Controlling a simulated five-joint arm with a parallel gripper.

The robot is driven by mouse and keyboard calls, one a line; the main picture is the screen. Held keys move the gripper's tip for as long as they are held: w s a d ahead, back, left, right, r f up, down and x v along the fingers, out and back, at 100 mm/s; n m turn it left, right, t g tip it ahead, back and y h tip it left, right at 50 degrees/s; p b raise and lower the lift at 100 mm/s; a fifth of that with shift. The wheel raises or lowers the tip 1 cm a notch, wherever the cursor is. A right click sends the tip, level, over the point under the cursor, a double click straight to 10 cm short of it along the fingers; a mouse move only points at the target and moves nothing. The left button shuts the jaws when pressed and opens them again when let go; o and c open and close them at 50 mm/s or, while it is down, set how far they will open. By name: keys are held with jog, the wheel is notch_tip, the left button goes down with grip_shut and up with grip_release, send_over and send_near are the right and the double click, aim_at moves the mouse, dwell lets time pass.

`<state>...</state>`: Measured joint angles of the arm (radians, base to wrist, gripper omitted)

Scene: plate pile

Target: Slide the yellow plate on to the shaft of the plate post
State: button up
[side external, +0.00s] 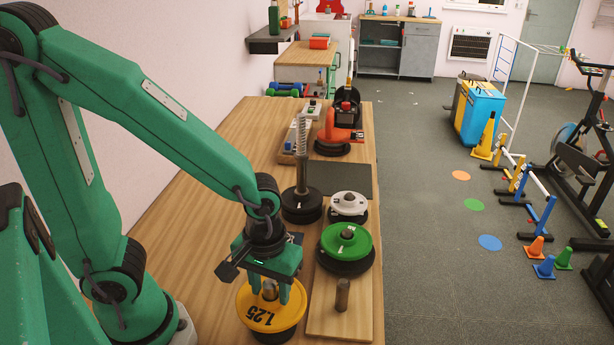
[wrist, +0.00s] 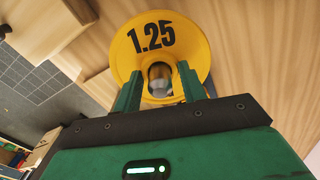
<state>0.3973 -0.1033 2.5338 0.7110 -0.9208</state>
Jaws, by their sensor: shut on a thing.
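The yellow plate (side external: 258,318), marked 1.25, is at the front of the table, left of the wooden board. My gripper (side external: 268,292) points down from above, shut on the plate's middle; both fingers also show in the wrist view (wrist: 160,82). A short grey metal shaft (side external: 269,287) stands up through the plate's hole between the fingers; its rounded end shows in the wrist view (wrist: 159,72). The yellow plate (wrist: 125,50) is around this shaft. A black round piece (side external: 275,338) shows under the plate. Any gap between them is hard to tell.
On the wooden board (side external: 322,318), a green plate (side external: 362,246) and a white plate (side external: 337,205) sit on pegs; a front peg (side external: 342,295) is bare. A tall spring-topped post (side external: 302,160) with a black base stands behind. Bare table lies left.

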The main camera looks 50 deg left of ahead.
jog(key=shift+w+f, duration=0.1)
jog(key=shift+f, duration=1.25)
jog(key=shift+r, duration=0.95)
dwell(2.5)
dwell(0.4)
jog(key=o, duration=1.5)
jog(key=shift+c, duration=0.2)
jog(key=shift+f, duration=0.1)
jog(key=shift+r, duration=4)
